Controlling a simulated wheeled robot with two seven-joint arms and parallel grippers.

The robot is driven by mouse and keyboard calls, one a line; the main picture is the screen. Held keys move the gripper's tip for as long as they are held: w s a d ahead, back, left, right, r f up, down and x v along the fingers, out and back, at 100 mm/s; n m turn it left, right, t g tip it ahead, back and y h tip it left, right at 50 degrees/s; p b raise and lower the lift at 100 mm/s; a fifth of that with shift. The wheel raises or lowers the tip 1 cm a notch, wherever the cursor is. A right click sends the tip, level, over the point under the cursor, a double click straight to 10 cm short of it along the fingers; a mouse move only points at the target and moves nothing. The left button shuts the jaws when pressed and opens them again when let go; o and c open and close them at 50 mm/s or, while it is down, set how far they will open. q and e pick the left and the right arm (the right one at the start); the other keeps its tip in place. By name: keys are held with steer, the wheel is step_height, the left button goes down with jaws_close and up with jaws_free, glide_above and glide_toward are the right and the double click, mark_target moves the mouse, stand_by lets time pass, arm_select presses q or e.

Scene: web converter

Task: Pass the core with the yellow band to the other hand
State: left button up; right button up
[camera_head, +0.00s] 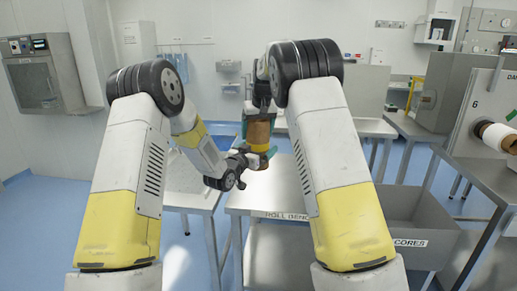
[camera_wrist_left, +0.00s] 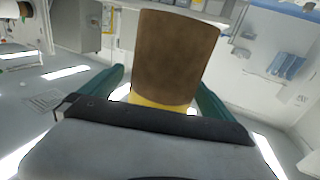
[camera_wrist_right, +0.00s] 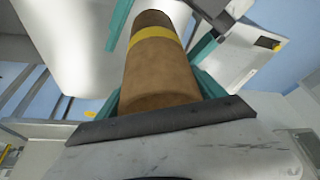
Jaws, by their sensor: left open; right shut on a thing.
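The brown core with the yellow band (camera_head: 258,132) hangs roughly upright between my two grippers, above the roll bench. My right gripper (camera_head: 259,112) is shut on its upper part. My left gripper (camera_head: 260,157) is open at the lower end, near the yellow band. In the left wrist view the core (camera_wrist_left: 176,55) stands between the open left fingers (camera_wrist_left: 160,88), its yellow band close to the palm. In the right wrist view the core (camera_wrist_right: 158,75) sits between the right fingers (camera_wrist_right: 160,88), and the left gripper's teal fingers flank the banded end.
The steel bench labelled for rolls (camera_head: 240,203) lies below the grippers. A grey bin labelled CORES (camera_head: 408,243) is at the lower right. A machine with a white roll on a brown core (camera_head: 496,137) stands at the far right. A wall cabinet (camera_head: 45,75) is at the left.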

arm_select(q)
steer(key=c, duration=1.4)
steer(key=shift+c, duration=0.6)
arm_select(e)
steer(key=o, duration=1.5)
steer(key=shift+r, duration=0.1)
steer(key=v, duration=1.2)
steer(key=s+d+r+m+y, duration=0.1)
steer(key=s+d+r, duration=0.1)
steer(key=s+d, duration=0.45)
steer(key=s+f, duration=0.3)
steer(key=s, duration=0.8)
steer(key=s+f+t, duration=0.1)
steer(key=s+f, duration=0.2)
steer(key=s, duration=0.8)
steer(key=s+d+f+m+t, duration=0.1)
steer(key=s+f, duration=0.2)
steer(key=s, duration=0.8)
steer(key=shift+s+d, duration=0.1)
steer(key=shift+s, duration=0.3)
